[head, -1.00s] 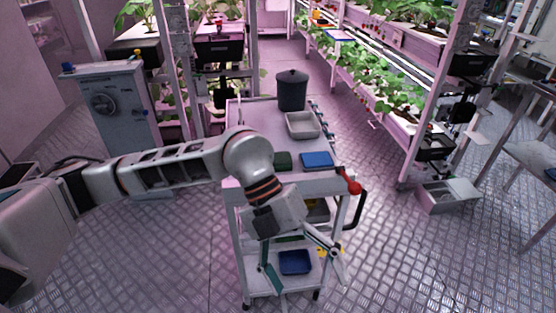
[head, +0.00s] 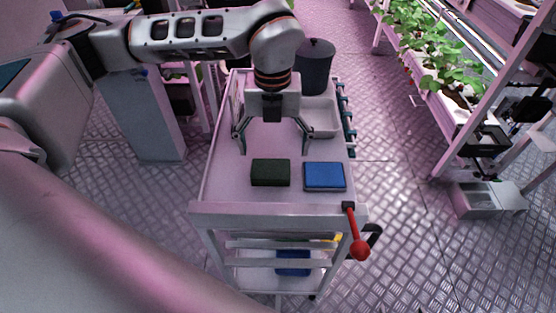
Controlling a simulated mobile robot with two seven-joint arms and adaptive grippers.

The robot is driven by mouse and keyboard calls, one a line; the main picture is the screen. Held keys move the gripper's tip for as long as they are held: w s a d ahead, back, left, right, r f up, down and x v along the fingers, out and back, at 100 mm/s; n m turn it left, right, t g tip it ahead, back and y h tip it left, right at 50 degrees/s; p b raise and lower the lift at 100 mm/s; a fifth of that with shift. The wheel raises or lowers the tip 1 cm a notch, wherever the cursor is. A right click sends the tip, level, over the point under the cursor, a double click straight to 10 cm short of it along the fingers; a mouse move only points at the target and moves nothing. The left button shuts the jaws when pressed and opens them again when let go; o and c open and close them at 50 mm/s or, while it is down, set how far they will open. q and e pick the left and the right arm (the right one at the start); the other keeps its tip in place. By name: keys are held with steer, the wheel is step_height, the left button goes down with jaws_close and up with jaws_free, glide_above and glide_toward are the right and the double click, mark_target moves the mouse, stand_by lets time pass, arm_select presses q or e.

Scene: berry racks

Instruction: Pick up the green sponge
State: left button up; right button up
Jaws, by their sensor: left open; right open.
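The green sponge (head: 270,173), a dark green block, lies flat on the top of the cart (head: 228,188), near its front edge. My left gripper (head: 273,150) is above the cart top, just behind the sponge in the picture. Its two fingers are spread wide and nothing is between them. The sponge is fully visible, and the gripper looks apart from it. My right gripper is not in view.
A blue block (head: 324,176) lies just right of the sponge. Behind are a pale tray (head: 325,118), partly hidden, and a dark pot (head: 316,68). A plant rack (head: 440,70) stands right.

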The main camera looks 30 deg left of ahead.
mark_target(271, 168)
arm_select(q)
steer(key=shift+s+f, duration=0.15)
steer(key=shift+f, duration=0.35)
steer(key=shift+s+f, duration=0.15)
steer(key=shift+f, duration=0.35)
steer(key=f, duration=0.4)
steer(key=shift+a+f, duration=0.35)
steer(key=shift+f, duration=0.35)
steer(key=c, duration=0.8)
